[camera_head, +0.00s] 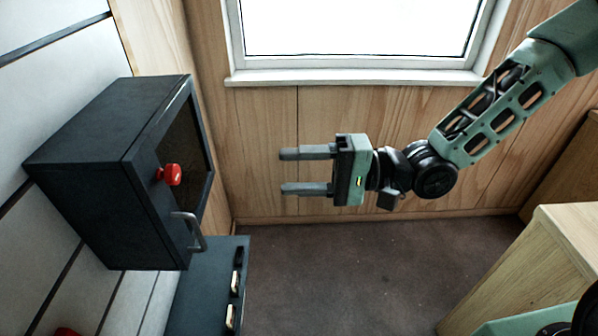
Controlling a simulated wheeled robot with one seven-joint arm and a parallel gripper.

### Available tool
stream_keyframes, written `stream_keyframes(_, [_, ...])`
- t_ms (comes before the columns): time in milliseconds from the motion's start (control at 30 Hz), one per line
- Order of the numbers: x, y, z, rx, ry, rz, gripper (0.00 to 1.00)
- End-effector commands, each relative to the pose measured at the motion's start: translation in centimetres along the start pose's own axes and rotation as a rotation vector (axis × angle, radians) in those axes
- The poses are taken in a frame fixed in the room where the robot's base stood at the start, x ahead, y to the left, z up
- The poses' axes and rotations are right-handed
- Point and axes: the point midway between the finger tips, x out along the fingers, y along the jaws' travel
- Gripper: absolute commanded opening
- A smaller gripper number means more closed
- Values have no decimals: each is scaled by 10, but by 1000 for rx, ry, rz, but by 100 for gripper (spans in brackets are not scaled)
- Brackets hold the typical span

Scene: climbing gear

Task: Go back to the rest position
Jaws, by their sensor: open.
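My gripper (306,172) is in the middle of the head view, held up in the air in front of the wood-panelled wall. Its two grey fingers point left and are spread apart, with nothing between them. My green and black arm reaches to it from the upper right. The gripper is apart from the dark cabinet (95,150) on the left, with a clear gap between them.
The cabinet has a red knob (170,174) and a metal handle (191,230). A dark panel (205,285) with light holds (232,302) lies below it. A window (355,30) is behind, a wooden cabinet (540,255) at right. The brown floor (350,270) looks clear.

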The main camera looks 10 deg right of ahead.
Motion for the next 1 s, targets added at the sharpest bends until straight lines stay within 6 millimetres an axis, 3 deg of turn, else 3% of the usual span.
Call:
stream_keyframes(367, [0, 0, 0, 0, 0, 1, 54])
stream_keyframes(467, [4, 10, 1, -29, 4, 59, 54])
stream_keyframes(633, [9, 61, 2, -215, 13, 408, 54])
stream_keyframes(767, [-11, 98, 3, -415, -21, 780, 54])
stream_keyframes(867, [-35, 107, 9, -535, -74, 1031, 54])
stream_keyframes(1000, [-69, 96, 33, -632, -189, 1304, 54])
